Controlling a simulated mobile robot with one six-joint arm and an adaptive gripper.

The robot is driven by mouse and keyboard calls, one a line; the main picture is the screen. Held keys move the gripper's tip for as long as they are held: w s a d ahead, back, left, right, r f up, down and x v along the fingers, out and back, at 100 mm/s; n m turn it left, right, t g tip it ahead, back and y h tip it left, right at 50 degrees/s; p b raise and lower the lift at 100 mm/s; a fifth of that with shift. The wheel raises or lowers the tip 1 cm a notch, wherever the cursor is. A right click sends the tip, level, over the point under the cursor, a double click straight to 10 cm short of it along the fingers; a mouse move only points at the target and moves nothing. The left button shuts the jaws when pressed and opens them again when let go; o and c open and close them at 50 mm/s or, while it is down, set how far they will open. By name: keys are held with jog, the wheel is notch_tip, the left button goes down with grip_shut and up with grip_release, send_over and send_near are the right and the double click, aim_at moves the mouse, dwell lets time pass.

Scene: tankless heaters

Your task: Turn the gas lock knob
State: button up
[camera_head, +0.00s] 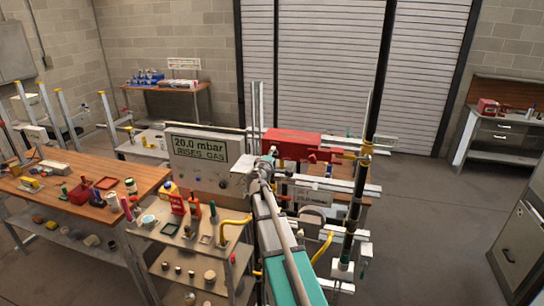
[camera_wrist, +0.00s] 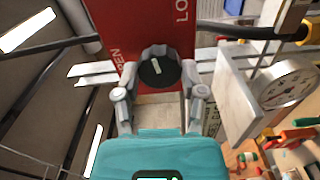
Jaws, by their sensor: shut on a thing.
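The gas lock knob (camera_wrist: 157,70) is a round black-faced knob with a grey rim and a short white mark, in the upper middle of the wrist view. The mark is nearly upright, tilted slightly. It sits on a red panel (camera_wrist: 128,22) with partly visible lettering, "PEN" at left and "LO" at right. My gripper (camera_wrist: 159,80) is shut on the knob, one finger on each side. In the head view the red housing (camera_head: 288,140) stands beyond my arm, which hides the knob and fingertips.
A grey display box (camera_head: 205,160) reading "20.0 mbar" stands left of the red housing. Dark vertical pipework (camera_head: 357,195) with yellow fittings rises at right. A dial gauge (camera_wrist: 287,84) and pale plate (camera_wrist: 237,95) are close right of my gripper. A cluttered wooden bench (camera_head: 75,165) is at left.

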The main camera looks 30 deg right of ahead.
jog(key=shift+m, duration=0.4)
jog(key=o, duration=1.1)
jog(key=shift+o, duration=0.2)
jog(key=shift+s, duration=0.1)
jog(key=v, duration=1.2)
